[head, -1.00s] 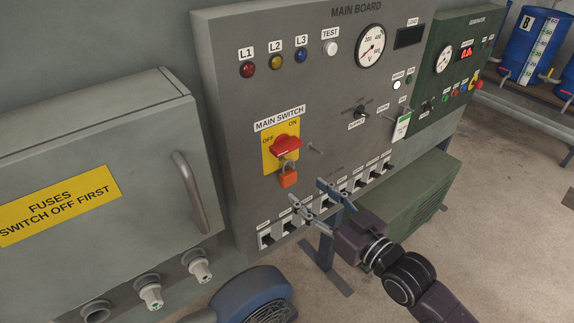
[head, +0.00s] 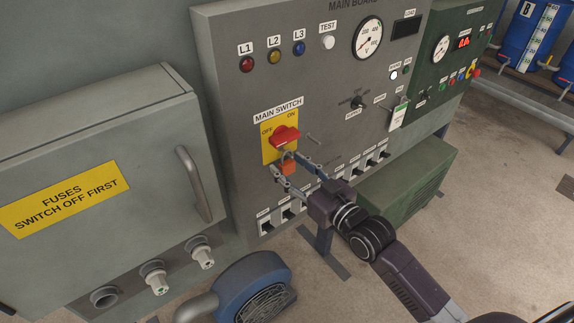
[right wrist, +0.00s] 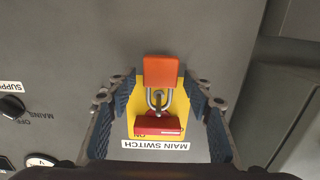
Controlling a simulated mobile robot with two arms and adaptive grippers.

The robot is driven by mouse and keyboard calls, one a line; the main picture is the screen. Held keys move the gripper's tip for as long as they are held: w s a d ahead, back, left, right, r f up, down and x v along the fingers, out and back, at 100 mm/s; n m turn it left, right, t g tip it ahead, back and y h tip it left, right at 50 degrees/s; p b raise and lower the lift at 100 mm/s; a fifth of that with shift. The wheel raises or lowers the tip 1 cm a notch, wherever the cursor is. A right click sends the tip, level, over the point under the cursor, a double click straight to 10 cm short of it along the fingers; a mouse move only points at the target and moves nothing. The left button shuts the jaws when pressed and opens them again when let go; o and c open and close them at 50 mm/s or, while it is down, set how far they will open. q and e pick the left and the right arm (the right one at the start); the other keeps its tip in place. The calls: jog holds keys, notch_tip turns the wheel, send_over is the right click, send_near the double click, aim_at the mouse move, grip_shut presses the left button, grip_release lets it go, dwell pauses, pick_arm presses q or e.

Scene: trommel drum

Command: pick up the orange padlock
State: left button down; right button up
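The orange padlock (head: 289,168) hangs by its shackle just below the red switch handle (head: 285,136) on the yellow main switch plate (head: 268,150). In the right wrist view the padlock (right wrist: 160,71) is upside down, with its grey shackle toward the red handle (right wrist: 160,125). My right gripper (head: 286,163) is open at the padlock, one finger on each side of it. In the right wrist view a narrow gap shows between the padlock and each fingertip (right wrist: 160,76). My left gripper is not in view.
A row of small breakers (head: 290,213) runs along the panel below the switch. A bare peg (head: 314,139) sticks out right of the switch. The fuse box (head: 100,110) with its handle (head: 193,183) juts out at left.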

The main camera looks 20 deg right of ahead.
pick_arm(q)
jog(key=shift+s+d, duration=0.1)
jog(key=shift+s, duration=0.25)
pick_arm(e)
jog(key=c, duration=1.1)
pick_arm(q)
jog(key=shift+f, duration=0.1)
pick_arm(e)
jog(key=shift+r, duration=0.15)
